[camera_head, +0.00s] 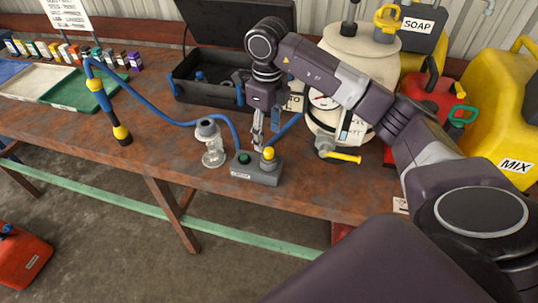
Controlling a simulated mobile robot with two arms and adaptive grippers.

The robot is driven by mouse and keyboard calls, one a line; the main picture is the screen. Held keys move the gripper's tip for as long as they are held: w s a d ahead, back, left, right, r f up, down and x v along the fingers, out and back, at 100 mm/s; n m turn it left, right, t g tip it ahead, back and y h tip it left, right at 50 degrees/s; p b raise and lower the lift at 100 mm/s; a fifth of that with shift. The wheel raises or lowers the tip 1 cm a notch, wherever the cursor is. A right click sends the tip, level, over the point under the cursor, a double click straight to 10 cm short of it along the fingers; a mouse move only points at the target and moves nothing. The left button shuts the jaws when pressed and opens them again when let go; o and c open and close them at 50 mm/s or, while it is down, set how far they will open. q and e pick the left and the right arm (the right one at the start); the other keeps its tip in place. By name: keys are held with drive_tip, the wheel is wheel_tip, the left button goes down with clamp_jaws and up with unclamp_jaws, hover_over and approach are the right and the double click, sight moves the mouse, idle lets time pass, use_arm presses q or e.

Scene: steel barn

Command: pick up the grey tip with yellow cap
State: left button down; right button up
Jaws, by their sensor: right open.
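The grey tip with yellow cap (269,155) stands upright at the right end of a small grey block (255,172) on the workbench. A green-topped piece (243,158) sits at the block's left end. My right gripper (264,138) points down, its fingers just above and behind the yellow cap; it is open and holds nothing that I can see. Whether a finger touches the cap cannot be told from this angle. My left gripper is not in view.
A glass jar with a grey lid (211,143) stands just left of the block. A blue hose (160,113) loops across the bench behind it. A white tank (355,65) with a yellow-handled tap (344,157) stands to the right. An open black case (205,75) lies behind.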

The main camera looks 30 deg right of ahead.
sight(269, 149)
drive_tip(key=f+p, duration=0.1)
drive_tip(key=f, duration=0.1)
drive_tip(key=f+p, duration=0.1)
drive_tip(key=f, duration=0.1)
drive_tip(key=f+p, duration=0.1)
drive_tip(key=f, duration=0.1)
drive_tip(key=shift+d+f, duration=0.15)
drive_tip(key=shift+d, duration=0.1)
drive_tip(key=shift+f, duration=0.5)
drive_tip(key=c, duration=1.3)
drive_tip(key=shift+c, duration=0.2)
